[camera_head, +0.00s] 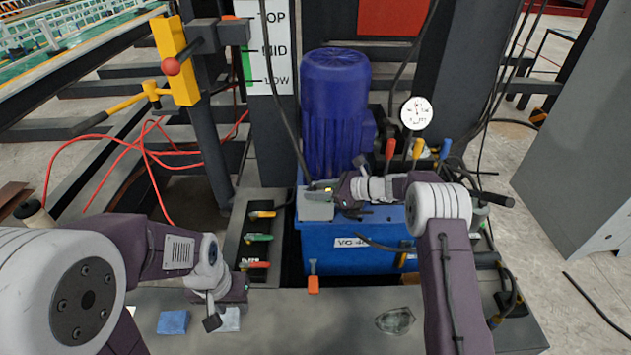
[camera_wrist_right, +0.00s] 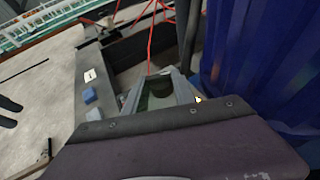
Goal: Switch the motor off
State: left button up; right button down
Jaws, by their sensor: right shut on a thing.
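The blue ribbed motor (camera_head: 335,110) stands upright on a blue tank (camera_head: 345,262); its ribs also fill the right of the right wrist view (camera_wrist_right: 245,65). A small grey box (camera_head: 316,210) sits on the tank's front left corner, with a small yellow part (camera_head: 328,189) at its top. My right gripper (camera_head: 325,188) reaches left over this box, in front of the motor, and is shut on a small part at its top that the fingers mostly hide. My left gripper (camera_head: 212,312) points down low over the bench; its finger opening is unclear.
A pressure gauge (camera_head: 416,113) and coloured levers stand right of the motor. Several coloured-handled valves (camera_head: 258,238) line the left panel. A blue cloth (camera_head: 173,322) and a grey rag lie on the bench. Red hoses (camera_head: 150,160) and a yellow bracket (camera_head: 175,62) are at left.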

jog(key=shift+w+n+g+p, duration=0.1)
jog(key=shift+n+g+p, duration=0.35)
jog(key=shift+n+g, duration=0.3)
jog(key=shift+y, duration=0.3)
jog(key=c, duration=1)
grip_release()
jog(key=shift+c, duration=0.2)
jog(key=shift+d, duration=0.1)
jog(key=p+v, duration=0.3)
jog(key=v, duration=0.6)
